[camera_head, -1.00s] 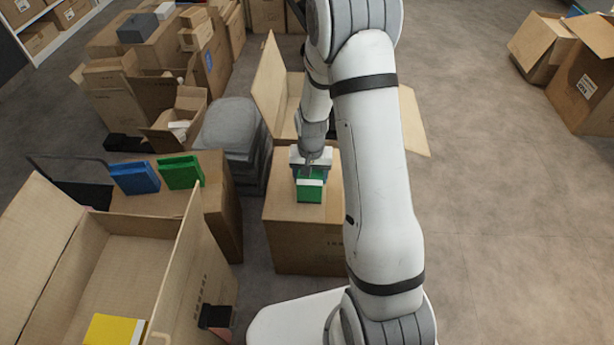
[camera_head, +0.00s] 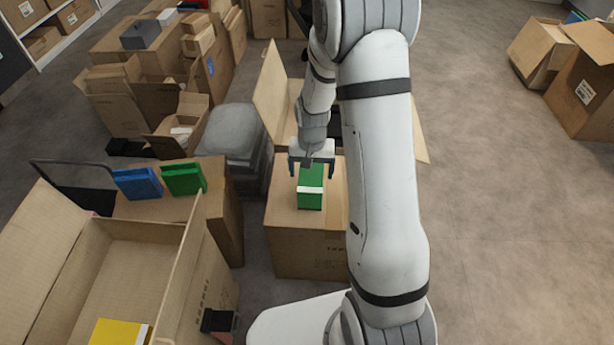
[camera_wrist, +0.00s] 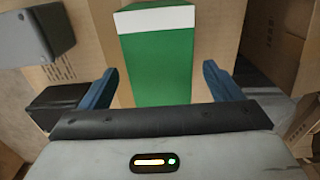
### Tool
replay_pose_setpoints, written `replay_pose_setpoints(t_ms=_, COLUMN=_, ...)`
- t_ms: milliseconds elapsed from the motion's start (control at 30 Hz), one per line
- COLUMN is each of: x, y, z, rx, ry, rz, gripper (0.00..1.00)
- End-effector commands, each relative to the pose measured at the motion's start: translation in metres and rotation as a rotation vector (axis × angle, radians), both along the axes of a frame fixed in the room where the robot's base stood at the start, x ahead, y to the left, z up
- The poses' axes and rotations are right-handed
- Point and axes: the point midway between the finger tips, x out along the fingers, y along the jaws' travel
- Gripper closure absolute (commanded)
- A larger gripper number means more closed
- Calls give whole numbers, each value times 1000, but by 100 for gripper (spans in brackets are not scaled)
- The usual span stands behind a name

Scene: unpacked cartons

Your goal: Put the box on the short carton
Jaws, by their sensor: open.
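A green box (camera_head: 311,188) with a white band stands on top of a closed brown carton (camera_head: 300,252) in the middle of the head view. My gripper (camera_head: 311,172) is open, just above and behind the green box, with its fingers spread to either side. In the wrist view the green box (camera_wrist: 157,66) lies between and beyond the two blue fingers of my gripper (camera_wrist: 163,88), with gaps on both sides. I cannot tell whether the fingers touch it.
A carton to the left carries a blue box (camera_head: 137,183) and a green box (camera_head: 184,178). A large open carton (camera_head: 107,268) at the front left holds a yellow box (camera_head: 118,332). An open carton stands behind my gripper.

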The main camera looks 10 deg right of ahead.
Motion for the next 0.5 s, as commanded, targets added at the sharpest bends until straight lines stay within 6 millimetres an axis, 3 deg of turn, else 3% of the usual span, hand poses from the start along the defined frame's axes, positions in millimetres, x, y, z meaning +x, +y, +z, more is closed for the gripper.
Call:
replay_pose_setpoints(t_ms=33, x=0, y=0, z=16, rx=0, ry=-3, rz=0, gripper=15)
replay_pose_setpoints(t_ms=200, x=0, y=0, z=46, rx=-1, ry=-2, rz=0, gripper=15)
replay_pose_setpoints(t_ms=500, x=-7, y=0, z=78, rx=-1, ry=-8, rz=13, gripper=15)
